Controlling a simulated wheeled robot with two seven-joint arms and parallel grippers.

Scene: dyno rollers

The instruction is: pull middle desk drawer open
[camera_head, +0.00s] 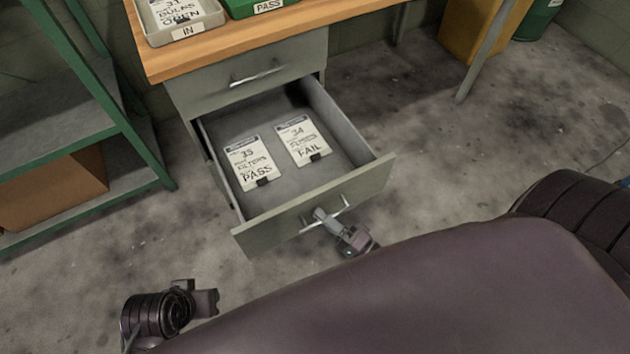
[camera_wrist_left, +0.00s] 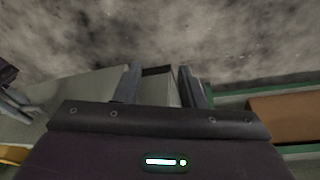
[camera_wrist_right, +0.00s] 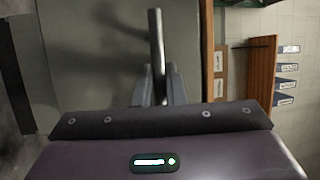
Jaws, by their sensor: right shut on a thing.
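The middle desk drawer (camera_head: 318,208) is pulled out from under the shut top drawer (camera_head: 250,75), and its inside shows. Two tagged cards, marked PASS (camera_head: 252,162) and FAIL (camera_head: 303,140), lie in it. My right gripper (camera_head: 324,216) is shut on the bar handle (camera_head: 340,208) of this drawer; the handle also stands between its fingers in the right wrist view (camera_wrist_right: 155,40). My left gripper (camera_head: 208,301) is low at the left, apart from the desk. Its fingers stand apart with nothing gripped in the left wrist view (camera_wrist_left: 160,88).
The wooden desktop (camera_head: 335,22) carries a grey IN tray (camera_head: 190,32) and a green PASS tray (camera_head: 290,22). A green shelf rack (camera_head: 125,120) with a cardboard box (camera_head: 50,190) stands at the left. Concrete floor (camera_head: 480,150) is clear right of the drawer.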

